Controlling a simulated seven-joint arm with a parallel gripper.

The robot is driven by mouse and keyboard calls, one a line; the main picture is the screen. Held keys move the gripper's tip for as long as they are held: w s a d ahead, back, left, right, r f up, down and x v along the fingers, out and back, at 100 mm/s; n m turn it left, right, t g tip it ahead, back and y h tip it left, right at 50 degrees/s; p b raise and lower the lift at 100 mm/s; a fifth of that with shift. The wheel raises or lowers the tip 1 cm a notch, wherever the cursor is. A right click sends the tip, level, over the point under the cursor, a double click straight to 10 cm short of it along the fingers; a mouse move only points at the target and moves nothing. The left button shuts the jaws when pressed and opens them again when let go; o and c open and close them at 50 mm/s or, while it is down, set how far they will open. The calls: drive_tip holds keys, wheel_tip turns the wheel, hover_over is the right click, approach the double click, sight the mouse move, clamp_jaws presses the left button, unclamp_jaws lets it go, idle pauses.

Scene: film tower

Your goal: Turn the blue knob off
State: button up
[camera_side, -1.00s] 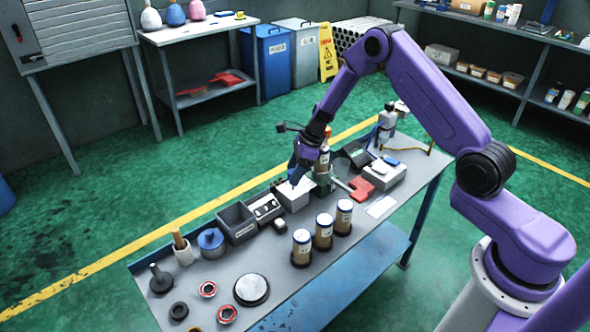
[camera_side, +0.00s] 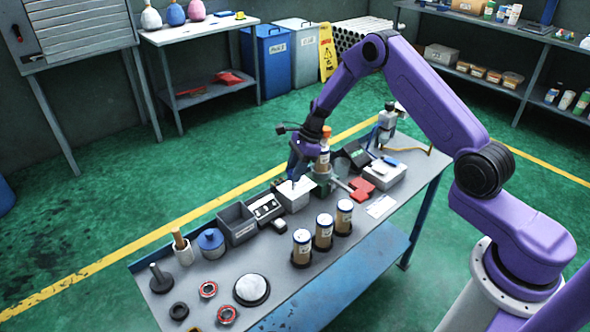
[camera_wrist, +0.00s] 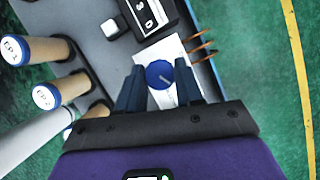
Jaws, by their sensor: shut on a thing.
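The blue knob (camera_wrist: 158,72) is round with a pale line across its face, which runs toward the lower right in the wrist view. It sits on a white-topped box (camera_side: 294,201) on the bench. My gripper (camera_wrist: 160,84) has one dark finger on each side of the knob and is shut on it. In the side view my gripper (camera_side: 294,178) points down at the top of this box. There the fingers largely hide the knob.
A black panel with white squares (camera_side: 264,208) and a grey bin (camera_side: 237,222) stand left of the box. Thin copper-coloured prongs (camera_wrist: 203,52) stick out beside the box.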

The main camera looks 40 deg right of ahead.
drive_tip(key=n+g, duration=0.1)
drive_tip(key=n, duration=0.2)
drive_tip(key=n+g, duration=0.1)
drive_tip(key=n, duration=0.2)
drive_tip(key=shift+w+g, duration=0.2)
drive_tip(key=shift+g, duration=0.1)
drive_tip(key=n+g, duration=0.1)
drive_tip(key=n, duration=0.2)
drive_tip(key=n+g+h, duration=0.1)
drive_tip(key=n, duration=0.2)
drive_tip(key=shift+w, duration=0.1)
drive_tip(key=shift+n, duration=0.3)
drive_tip(key=o, duration=1)
drive_tip(key=shift+o, duration=0.2)
drive_tip(key=shift+r, duration=0.1)
drive_tip(key=v, duration=1.2)
drive_tip(key=shift+a, duration=0.2)
